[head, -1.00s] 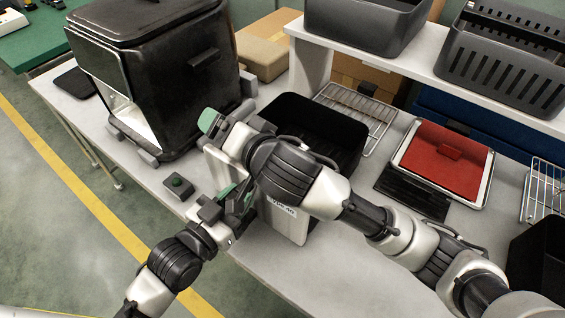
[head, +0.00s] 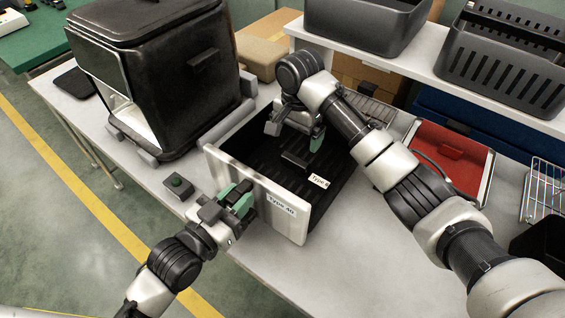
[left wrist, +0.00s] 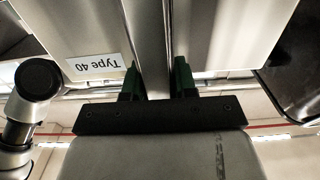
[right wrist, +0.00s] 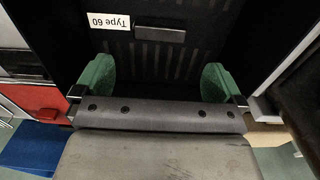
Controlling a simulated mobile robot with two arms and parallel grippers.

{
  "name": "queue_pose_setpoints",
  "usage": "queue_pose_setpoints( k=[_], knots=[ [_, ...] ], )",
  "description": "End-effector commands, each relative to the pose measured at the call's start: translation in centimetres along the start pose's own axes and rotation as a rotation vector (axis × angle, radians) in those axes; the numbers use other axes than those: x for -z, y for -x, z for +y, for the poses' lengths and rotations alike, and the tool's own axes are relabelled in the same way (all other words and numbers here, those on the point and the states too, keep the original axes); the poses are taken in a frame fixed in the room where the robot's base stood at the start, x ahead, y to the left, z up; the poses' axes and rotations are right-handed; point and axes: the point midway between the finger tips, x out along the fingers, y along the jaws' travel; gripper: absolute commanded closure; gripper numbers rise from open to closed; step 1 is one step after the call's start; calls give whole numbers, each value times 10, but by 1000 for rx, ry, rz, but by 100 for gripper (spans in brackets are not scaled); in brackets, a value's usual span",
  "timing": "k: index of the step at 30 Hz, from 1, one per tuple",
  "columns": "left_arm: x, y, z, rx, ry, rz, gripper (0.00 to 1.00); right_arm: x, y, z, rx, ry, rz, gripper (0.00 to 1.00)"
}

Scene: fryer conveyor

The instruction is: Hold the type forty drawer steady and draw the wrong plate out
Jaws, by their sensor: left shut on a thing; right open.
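The type forty drawer (head: 232,178) has a pale front labelled "Type 40" and a dark open inside. Its label also shows in the left wrist view (left wrist: 93,67). My left gripper (head: 238,196) is shut on the drawer's handle, a metal bar (left wrist: 153,45) in the left wrist view. A black ribbed plate lies in the drawer, with a raised grip (head: 295,158) and a label reading "Type 60" (right wrist: 109,22) in the right wrist view. My right gripper (right wrist: 157,82) is open over the plate, its green fingers apart and nothing between them. The grip is ahead of the fingers.
A large black fryer-like box (head: 155,75) stands left of the drawer. A red plate in a pale tray (head: 452,160) lies to the right, beside my right arm. Grey bins (head: 368,22) stand on the shelf behind.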

Motion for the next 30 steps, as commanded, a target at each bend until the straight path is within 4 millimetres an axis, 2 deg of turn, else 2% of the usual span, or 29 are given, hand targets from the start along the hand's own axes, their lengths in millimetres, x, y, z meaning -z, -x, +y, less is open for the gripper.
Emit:
queue_pose_setpoints(
  k=[9,18,24,30],
  knots=[
    [0,0,0,0,0,1,100,0,-50,1,-2,-1,0,0],
    [0,0,0,0,0,0,100,0,-88,0,0,-1,1,0],
    [0,0,0,0,0,0,100,0,-99,0,1,0,2,0],
    [0,0,0,0,1,0,100,0,-101,0,1,0,2,0]
  ],
)
